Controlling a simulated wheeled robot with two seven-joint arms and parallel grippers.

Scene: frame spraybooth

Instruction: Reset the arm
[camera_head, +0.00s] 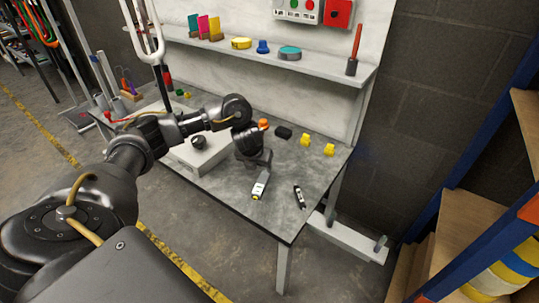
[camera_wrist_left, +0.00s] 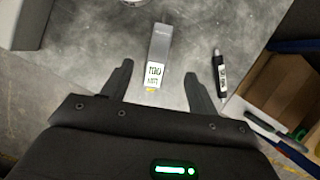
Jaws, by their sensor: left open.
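My left arm reaches in from the left over the grey worktable (camera_head: 228,198). My left gripper (camera_head: 262,160) hangs pointing down above the table; its fingers are hard to make out in the head view. In the left wrist view the gripper (camera_wrist_left: 158,70) is open, its two dark fingers apart with nothing held. A grey tool with a white label and yellow end (camera_head: 259,187) shows between and beyond the fingers in the left wrist view (camera_wrist_left: 160,43). My right gripper is not in view.
A dark pen-like tool with a white label (camera_head: 299,196) lies to the right. Two yellow pieces (camera_head: 306,140) and a black block (camera_head: 283,132) lie at the back. A shelf (camera_head: 300,64) runs above the table. A wooden shelf unit (camera_head: 475,205) stands at the right.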

